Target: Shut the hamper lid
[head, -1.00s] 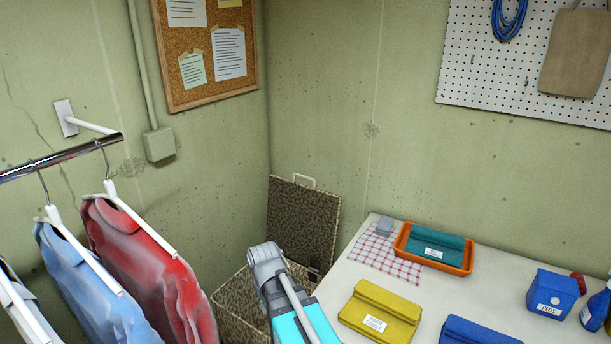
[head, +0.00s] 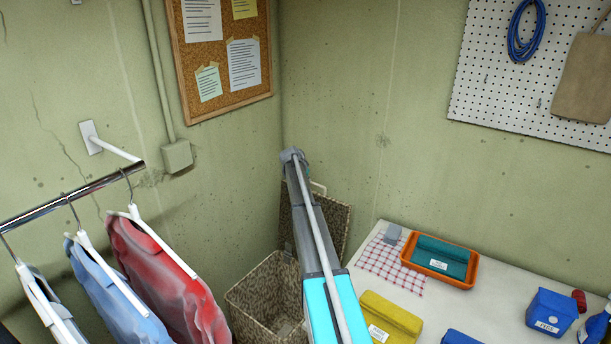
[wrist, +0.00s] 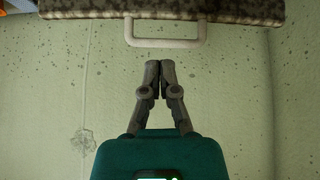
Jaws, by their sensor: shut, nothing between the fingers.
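The woven hamper (head: 262,290) stands in the corner, left of the table, its top open. Its lid (head: 336,222) stands upright at the back near the wall, partly hidden behind my arm in the head view. The lid's pale handle (head: 318,188) sticks up from its top edge. In the wrist view the lid's edge (wrist: 230,10) and the handle (wrist: 166,42) show at the top. My gripper (wrist: 159,64) is shut and empty, its fingertips just short of the handle and apart from it in that picture. The fingers are hidden in the head view.
Shirts on hangers (head: 165,280) hang from a rail (head: 80,190) left of the hamper.

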